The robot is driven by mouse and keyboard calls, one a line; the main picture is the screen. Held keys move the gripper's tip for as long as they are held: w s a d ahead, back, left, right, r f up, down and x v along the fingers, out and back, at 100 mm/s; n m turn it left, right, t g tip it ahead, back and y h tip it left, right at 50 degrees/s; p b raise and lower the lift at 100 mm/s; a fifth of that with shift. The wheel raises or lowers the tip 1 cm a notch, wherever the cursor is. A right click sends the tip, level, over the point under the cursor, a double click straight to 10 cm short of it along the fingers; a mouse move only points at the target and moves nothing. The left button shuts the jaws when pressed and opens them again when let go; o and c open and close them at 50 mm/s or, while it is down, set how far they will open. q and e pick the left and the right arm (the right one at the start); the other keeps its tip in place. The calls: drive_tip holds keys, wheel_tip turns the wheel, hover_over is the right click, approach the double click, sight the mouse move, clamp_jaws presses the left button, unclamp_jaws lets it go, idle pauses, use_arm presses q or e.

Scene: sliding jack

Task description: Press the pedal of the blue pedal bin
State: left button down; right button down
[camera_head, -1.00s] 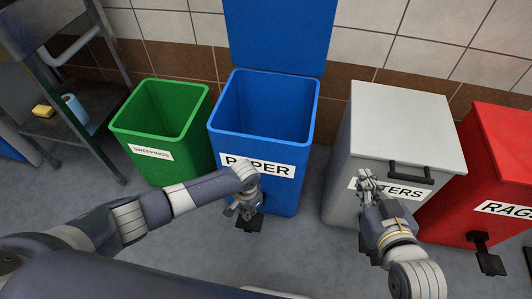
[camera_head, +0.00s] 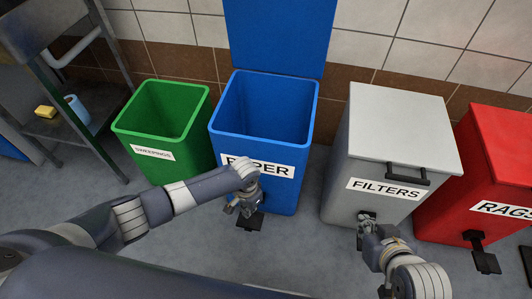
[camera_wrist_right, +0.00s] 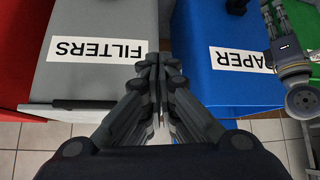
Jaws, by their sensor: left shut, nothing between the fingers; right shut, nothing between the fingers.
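The blue pedal bin (camera_head: 262,110), labelled PAPER, stands in the middle with its lid (camera_head: 280,35) raised and its inside looking empty. Its black pedal (camera_head: 250,222) sticks out at the floor in front. My left gripper (camera_head: 232,207) is shut and points down just over the pedal; I cannot tell whether they touch. My right gripper (camera_head: 368,216) is shut and empty, low in front of the grey bin. In the right wrist view its fingers (camera_wrist_right: 152,62) are together, and the blue bin (camera_wrist_right: 228,85) lies to their right.
The grey FILTERS bin (camera_head: 400,130) has its lid down and a black front handle. The red RAGS bin (camera_head: 500,145) stands at the right with a black pedal (camera_head: 487,262). The open green bin (camera_head: 160,115) stands left. A metal shelf (camera_head: 75,125) is further left.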

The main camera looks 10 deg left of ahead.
use_arm(q)
drive_tip(key=shift+r+p, duration=0.4)
drive_tip(key=shift+r, duration=0.05)
drive_tip(key=shift+r+p, duration=0.55)
drive_tip(key=shift+p, duration=0.1)
use_arm(e)
drive_tip(key=s+d+f+g, duration=0.1)
drive_tip(key=s+g, duration=0.1)
drive_tip(key=s, duration=0.2)
drive_tip(key=s+d+f+g+h, duration=0.1)
drive_tip(key=s+g, duration=0.1)
drive_tip(key=s, duration=0.3)
drive_tip(key=shift+d+f+g, duration=0.3)
drive_tip(key=shift+d, duration=0.1)
